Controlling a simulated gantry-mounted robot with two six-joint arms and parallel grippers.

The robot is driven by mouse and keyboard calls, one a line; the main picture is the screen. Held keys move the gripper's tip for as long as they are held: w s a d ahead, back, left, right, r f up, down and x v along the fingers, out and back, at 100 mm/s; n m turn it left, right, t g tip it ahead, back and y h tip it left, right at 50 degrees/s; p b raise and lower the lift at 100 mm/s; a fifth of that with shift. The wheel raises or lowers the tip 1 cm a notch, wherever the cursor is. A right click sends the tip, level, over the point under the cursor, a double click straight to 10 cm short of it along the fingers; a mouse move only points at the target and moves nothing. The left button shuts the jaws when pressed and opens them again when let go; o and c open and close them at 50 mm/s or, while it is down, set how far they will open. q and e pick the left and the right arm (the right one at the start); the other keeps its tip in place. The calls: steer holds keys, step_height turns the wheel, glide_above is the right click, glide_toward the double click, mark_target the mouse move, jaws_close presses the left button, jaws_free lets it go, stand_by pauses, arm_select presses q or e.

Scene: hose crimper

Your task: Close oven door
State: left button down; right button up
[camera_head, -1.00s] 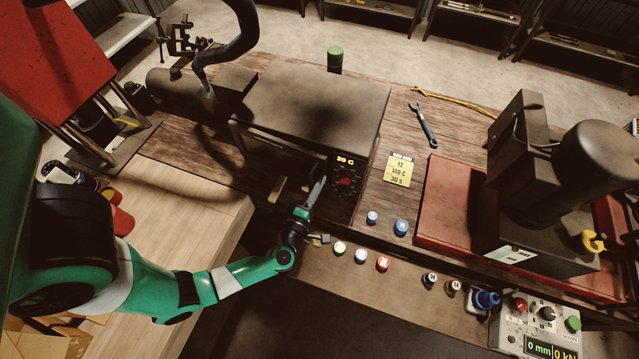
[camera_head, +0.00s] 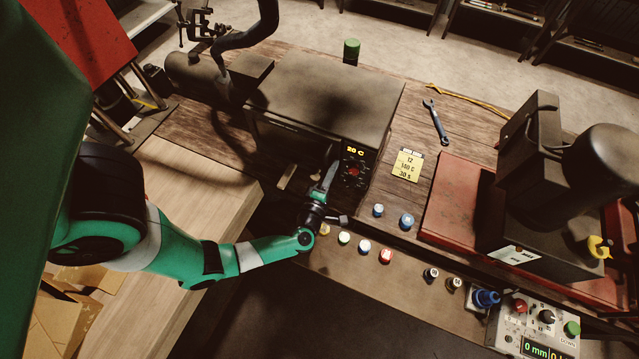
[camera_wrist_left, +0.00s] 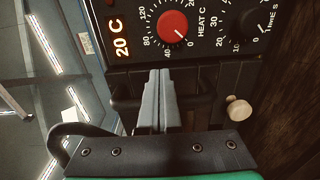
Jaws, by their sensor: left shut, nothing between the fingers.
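The oven (camera_head: 325,90) is a dark box on the wooden bench with a control panel (camera_head: 355,165) at its right front. The oven door (camera_head: 285,142) is on the front, left of the panel. It lies in shadow, and I cannot tell how far open it is. My left gripper (camera_head: 331,172) is shut and empty in front of the panel. In the left wrist view the closed fingertips (camera_wrist_left: 160,76) are just below the red heat knob (camera_wrist_left: 173,27), with the display (camera_wrist_left: 119,37) reading 20 C. I cannot tell whether they touch the panel. My right gripper is out of view.
A yellow note (camera_head: 407,164) and a blue wrench (camera_head: 437,122) lie right of the oven. Several small coloured caps (camera_head: 365,246) line the front ledge. A red-based press (camera_head: 462,205) stands at the right. A green-topped cylinder (camera_head: 351,52) stands behind the oven.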

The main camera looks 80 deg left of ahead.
arm_select(q)
steer(key=v, duration=1.3)
steer(key=shift+s, duration=0.25)
steer(key=shift+a+r, duration=0.1)
steer(key=shift+a, duration=0.05)
